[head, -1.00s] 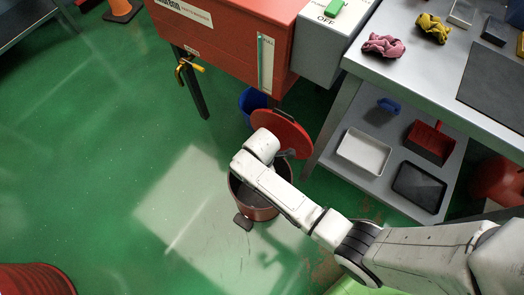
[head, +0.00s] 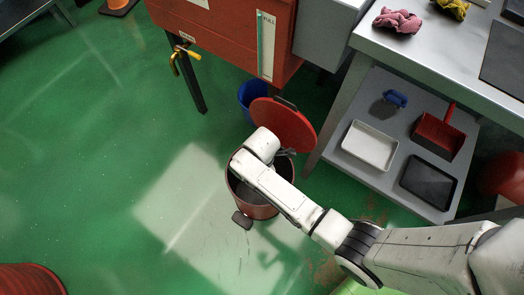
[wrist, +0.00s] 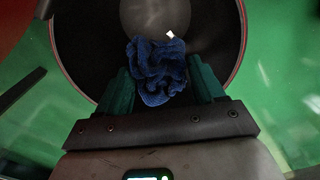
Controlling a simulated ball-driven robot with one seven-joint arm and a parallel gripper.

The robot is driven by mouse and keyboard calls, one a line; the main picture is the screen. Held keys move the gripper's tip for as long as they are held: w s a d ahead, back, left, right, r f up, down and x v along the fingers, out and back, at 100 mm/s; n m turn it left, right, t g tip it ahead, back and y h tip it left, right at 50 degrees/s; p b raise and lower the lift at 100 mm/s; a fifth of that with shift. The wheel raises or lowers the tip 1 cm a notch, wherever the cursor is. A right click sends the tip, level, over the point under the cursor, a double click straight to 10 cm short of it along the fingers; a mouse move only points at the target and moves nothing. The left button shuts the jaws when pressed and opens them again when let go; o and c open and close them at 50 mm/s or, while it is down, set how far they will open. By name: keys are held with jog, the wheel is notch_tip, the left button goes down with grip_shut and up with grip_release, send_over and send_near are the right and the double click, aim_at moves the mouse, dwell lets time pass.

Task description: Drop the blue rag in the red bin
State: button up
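The red bin (head: 262,210) stands on the green floor with its round red lid (head: 285,125) tipped open behind it. A dark pedal (head: 242,220) sticks out at its front. My arm reaches over the bin and hides part of its mouth. In the wrist view my gripper (wrist: 160,80) has green fingers on both sides of the crumpled dark blue rag (wrist: 157,70). The rag fills the gap between them and looks held, over the open mouth of the bin, whose rim (wrist: 240,45) shows around it. The rag is hidden in the head view.
A blue bin (head: 251,97) stands behind the lid, beneath a red cabinet (head: 225,30). The grey cart at right carries a pink rag (head: 398,20) on top; its lower shelf holds a white tray (head: 370,146), a red dustpan (head: 437,135) and a black tray (head: 428,182).

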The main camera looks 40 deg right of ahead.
jog(key=o, duration=0.4)
notch_tip(320, 180, up, 11)
jog(key=p, duration=0.4)
jog(key=shift+f, duration=0.1)
dwell(0.7)
